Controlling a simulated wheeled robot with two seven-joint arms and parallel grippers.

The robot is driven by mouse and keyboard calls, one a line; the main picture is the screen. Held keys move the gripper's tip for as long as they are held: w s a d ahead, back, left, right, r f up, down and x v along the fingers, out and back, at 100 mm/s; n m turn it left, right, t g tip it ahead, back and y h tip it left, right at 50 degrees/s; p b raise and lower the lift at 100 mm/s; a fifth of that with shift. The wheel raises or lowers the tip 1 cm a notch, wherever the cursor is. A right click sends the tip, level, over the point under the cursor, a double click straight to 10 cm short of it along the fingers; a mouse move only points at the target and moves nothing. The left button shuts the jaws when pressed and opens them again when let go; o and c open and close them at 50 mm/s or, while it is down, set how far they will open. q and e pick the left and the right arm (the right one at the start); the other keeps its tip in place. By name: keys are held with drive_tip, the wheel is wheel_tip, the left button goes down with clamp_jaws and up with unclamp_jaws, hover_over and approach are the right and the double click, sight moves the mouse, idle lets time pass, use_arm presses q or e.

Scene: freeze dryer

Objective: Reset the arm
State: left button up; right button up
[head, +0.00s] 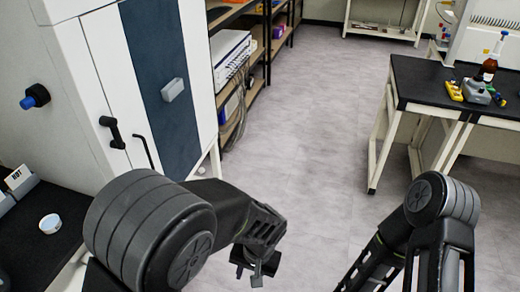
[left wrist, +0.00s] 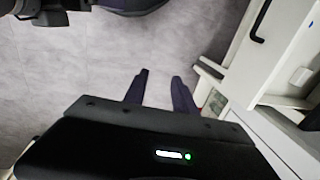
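My left arm comes in from the left in the head view, bent, with the left gripper (head: 257,272) low near the bottom middle, over the grey floor. In the left wrist view the two dark fingers of the left gripper (left wrist: 160,78) stand apart, with only floor between them. It is open and empty. My right arm shows at the lower right of the head view, bent at a joint. Its gripper does not show in either view.
A white cabinet (head: 100,70) with a dark blue panel and black handle stands close at left. A black counter (head: 60,215) holds a small white dish (head: 50,223). A black-topped table (head: 430,85) with a brown bottle (head: 489,68) stands at right. Floor between is clear.

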use_arm(q)
drive_tip(key=s+a+f+n+h, duration=0.2)
drive_tip(key=s+f+h, duration=0.1)
drive_tip(key=s+f, duration=0.3)
drive_tip(key=s+a+f+n+h, duration=0.3)
drive_tip(key=s+f, duration=0.3)
drive_tip(key=f, duration=0.4)
drive_tip(key=shift+s+a+f, duration=0.2)
drive_tip(key=shift+s+f, duration=0.1)
